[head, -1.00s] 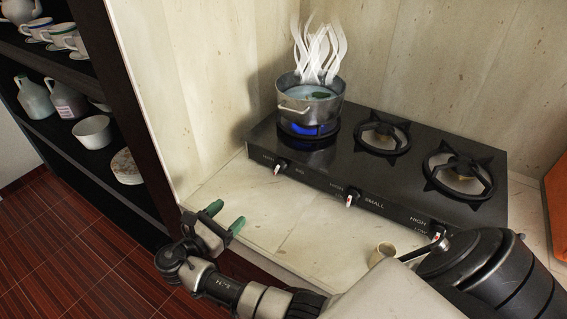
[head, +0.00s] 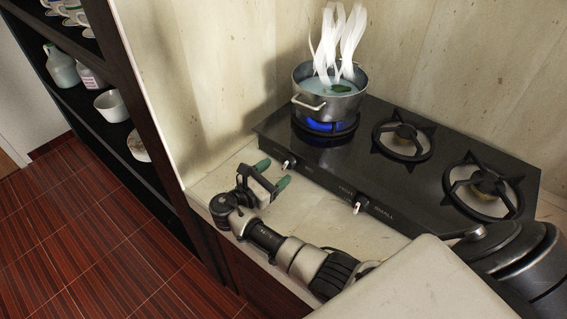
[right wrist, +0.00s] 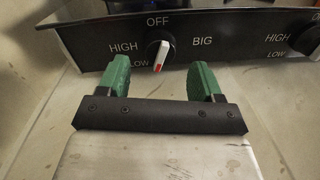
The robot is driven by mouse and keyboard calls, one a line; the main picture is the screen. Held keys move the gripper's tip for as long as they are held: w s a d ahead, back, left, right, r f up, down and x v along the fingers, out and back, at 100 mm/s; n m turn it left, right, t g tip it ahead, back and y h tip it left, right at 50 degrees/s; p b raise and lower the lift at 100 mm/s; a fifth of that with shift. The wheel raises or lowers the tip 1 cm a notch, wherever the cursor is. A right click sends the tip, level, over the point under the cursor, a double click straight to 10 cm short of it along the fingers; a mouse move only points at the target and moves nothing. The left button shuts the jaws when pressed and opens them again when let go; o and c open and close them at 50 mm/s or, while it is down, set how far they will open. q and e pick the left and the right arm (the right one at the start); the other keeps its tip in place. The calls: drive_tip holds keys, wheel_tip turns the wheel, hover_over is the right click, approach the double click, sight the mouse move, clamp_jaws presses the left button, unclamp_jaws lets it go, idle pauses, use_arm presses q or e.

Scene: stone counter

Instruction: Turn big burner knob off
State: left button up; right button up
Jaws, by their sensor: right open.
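The big burner knob (right wrist: 160,54) is white with a red mark and sits on the stove's front panel in the right wrist view. Its red end points down and slightly left, near LOW; OFF is printed above it. In the head view the knob (head: 288,163) is at the stove's left front. My right gripper (head: 273,174) is open just in front of it, with green fingertips. In the right wrist view the fingers (right wrist: 162,80) are on either side below the knob, with nothing between them. My left gripper is out of view.
A steaming pot (head: 311,105) stands on the left burner, with blue flame (head: 322,127) under it. The black stove (head: 330,160) has two empty burners at right and a small knob (head: 358,205). A dark shelf (head: 75,110) with dishes is at left.

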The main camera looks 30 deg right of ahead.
sight(283, 167)
drive_tip(key=shift+x, duration=1.75)
drive_tip(key=c, duration=0.9)
